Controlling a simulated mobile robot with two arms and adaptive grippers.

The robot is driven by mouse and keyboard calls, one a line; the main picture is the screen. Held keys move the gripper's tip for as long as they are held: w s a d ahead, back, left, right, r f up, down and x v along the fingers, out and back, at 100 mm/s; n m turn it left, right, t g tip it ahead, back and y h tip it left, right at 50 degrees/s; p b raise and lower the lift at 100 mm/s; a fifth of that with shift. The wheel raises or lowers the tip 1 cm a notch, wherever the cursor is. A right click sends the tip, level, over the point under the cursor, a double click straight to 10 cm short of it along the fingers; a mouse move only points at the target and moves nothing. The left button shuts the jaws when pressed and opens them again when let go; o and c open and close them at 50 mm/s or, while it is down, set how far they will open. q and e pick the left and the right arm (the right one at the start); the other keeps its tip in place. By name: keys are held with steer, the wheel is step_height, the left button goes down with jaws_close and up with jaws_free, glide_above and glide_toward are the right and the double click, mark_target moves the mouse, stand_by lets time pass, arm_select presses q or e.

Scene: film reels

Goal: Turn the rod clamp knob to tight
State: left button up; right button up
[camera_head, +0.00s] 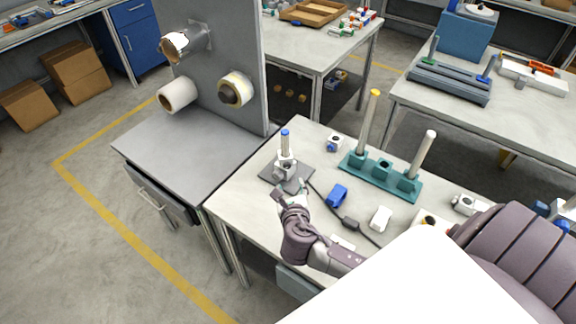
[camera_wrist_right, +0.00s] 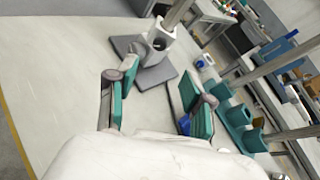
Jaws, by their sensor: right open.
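The rod clamp (camera_head: 285,167) is a white-grey block around an upright rod with a blue top (camera_head: 285,133), on a dark grey base plate (camera_head: 298,181) near the table's left side. The knob's setting cannot be read. My left gripper is out of view.
A teal rack (camera_head: 380,176) with upright rods stands to the right of the clamp. A blue block (camera_head: 337,195) and a white block (camera_head: 381,218) lie on the table nearby, with a dark cable between. A grey panel (camera_head: 235,60) with reels rises at the left.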

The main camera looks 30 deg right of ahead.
mark_target(287, 167)
steer(key=x, duration=1)
steer(key=shift+w+d+f, duration=0.1)
steer(key=shift+w+f, duration=0.05)
steer(key=shift+w, duration=0.1)
steer(key=shift+w+d+f, duration=0.1)
steer(key=shift+w, duration=0.05)
steer(key=shift+c, duration=1)
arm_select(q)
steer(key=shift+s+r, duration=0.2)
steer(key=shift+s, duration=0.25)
arm_select(e)
jaws_close()
